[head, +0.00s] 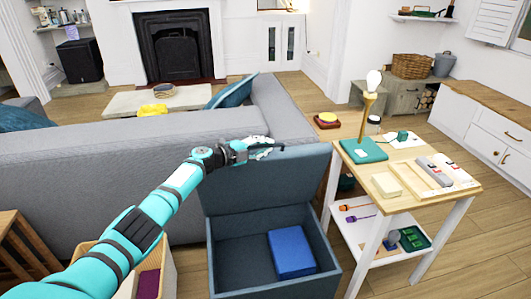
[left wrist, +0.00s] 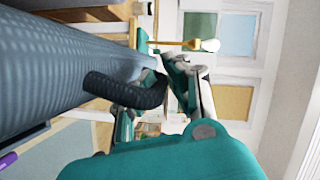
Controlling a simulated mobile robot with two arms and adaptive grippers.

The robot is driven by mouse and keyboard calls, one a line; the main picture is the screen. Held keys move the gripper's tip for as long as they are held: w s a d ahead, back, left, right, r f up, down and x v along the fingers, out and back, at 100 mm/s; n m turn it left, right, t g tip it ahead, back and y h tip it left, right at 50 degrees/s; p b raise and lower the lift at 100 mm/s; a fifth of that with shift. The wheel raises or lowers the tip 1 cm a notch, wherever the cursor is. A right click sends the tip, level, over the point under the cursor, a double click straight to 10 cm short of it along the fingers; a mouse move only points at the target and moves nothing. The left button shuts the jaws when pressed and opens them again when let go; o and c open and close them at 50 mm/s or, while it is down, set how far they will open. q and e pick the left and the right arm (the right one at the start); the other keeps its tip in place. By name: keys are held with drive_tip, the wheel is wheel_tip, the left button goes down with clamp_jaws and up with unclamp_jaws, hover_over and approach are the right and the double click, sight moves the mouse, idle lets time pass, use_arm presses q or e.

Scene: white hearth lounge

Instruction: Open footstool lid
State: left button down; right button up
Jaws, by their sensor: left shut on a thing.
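The blue-grey footstool (head: 242,252) stands in front of the sofa with its inside showing. Its lid (head: 262,182) is raised roughly upright at the back; in the left wrist view the lid (left wrist: 55,75) is a textured panel at the left. A dark pull loop (left wrist: 128,92) sticks out from the lid's edge. My left gripper (head: 266,147) is at the lid's top edge, shut on this loop; the fingers also show in the left wrist view (left wrist: 176,84). A blue block-shaped thing (head: 291,251) lies inside the footstool. My right gripper is out of view.
A wooden side table (head: 437,204) with a lamp (head: 366,105) and several small things stands right of the footstool. The grey sofa (head: 90,165) is behind it. A wooden bin (head: 150,276) stands at the left front. Floor is clear at far right.

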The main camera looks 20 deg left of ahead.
use_arm(q)
drive_tip(key=shift+w+a+r, duration=0.1)
drive_tip(key=shift+w+a, duration=0.05)
drive_tip(key=c, duration=1.4)
unclamp_jaws()
drive_tip(key=shift+o, duration=0.2)
drive_tip(key=v, duration=1.2)
